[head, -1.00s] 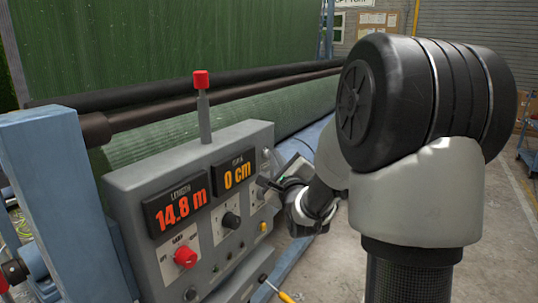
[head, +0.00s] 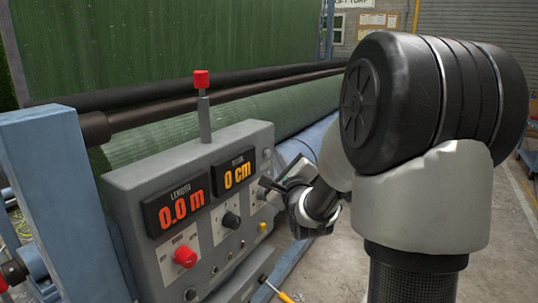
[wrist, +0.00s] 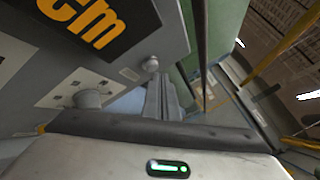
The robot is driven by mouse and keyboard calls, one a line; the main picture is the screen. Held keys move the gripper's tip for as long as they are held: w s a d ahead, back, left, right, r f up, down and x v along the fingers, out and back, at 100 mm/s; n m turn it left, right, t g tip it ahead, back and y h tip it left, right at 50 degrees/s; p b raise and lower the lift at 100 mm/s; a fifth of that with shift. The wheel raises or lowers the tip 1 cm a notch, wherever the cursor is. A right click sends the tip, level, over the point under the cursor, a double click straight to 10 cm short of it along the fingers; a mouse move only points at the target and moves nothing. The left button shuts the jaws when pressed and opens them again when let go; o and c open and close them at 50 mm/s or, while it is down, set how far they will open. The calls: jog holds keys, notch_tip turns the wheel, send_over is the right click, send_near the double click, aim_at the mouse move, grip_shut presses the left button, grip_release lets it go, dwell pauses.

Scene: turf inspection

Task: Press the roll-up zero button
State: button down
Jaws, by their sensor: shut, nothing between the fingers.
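The grey control panel (head: 140,197) fills the lower left of the head view. Its length display (head: 175,204) reads 0.0 m and a second display (head: 234,173) reads 0 cm. I cannot read a zero label. In the wrist view a grey round control (wrist: 90,98) stands on a pale plate beside the gripper body.
A green turf roll (head: 240,118) lies behind. Open floor (head: 495,255) is at the right.

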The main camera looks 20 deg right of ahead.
jog(key=shift+s+d, duration=0.2)
jog(key=shift+s, duration=0.05)
jog(key=s+d, duration=0.1)
jog(key=s, duration=0.1)
jog(key=s+d, duration=0.2)
dwell(0.5)
dwell(0.6)
